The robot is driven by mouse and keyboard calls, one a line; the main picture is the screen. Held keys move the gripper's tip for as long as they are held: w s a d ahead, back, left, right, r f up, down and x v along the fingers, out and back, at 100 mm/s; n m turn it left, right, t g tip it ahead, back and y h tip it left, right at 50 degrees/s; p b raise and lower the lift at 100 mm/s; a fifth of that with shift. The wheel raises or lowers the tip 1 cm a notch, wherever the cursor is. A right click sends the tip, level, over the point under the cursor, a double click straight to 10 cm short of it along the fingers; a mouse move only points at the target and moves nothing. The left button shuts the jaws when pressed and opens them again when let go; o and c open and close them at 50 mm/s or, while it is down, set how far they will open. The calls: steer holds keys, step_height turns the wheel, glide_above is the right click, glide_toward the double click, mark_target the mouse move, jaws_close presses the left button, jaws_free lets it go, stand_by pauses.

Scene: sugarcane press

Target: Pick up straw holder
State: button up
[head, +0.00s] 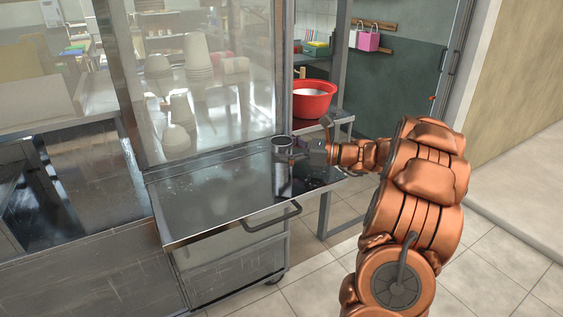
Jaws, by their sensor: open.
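A small grey metal cylinder (282,142), which looks like the straw holder, stands upright near the back of the steel cart top (210,207). My gripper (291,154) reaches in from the right, low over the cart top, with its open fingers at the cylinder. The fingers overlap the cylinder's lower part in this view, and I cannot tell whether they touch it. No straws can be made out in it.
A glass panel (205,100) in a metal frame stands behind the cart top, with stacked cups behind it. A red basin (312,100) sits on a side table behind my gripper. A handle (272,219) juts from the cart's front. Tiled floor (320,285) is open in front.

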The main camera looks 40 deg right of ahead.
steer(key=shift+c, duration=0.2)
steer(key=c, duration=1.5)
steer(key=shift+c, duration=0.2)
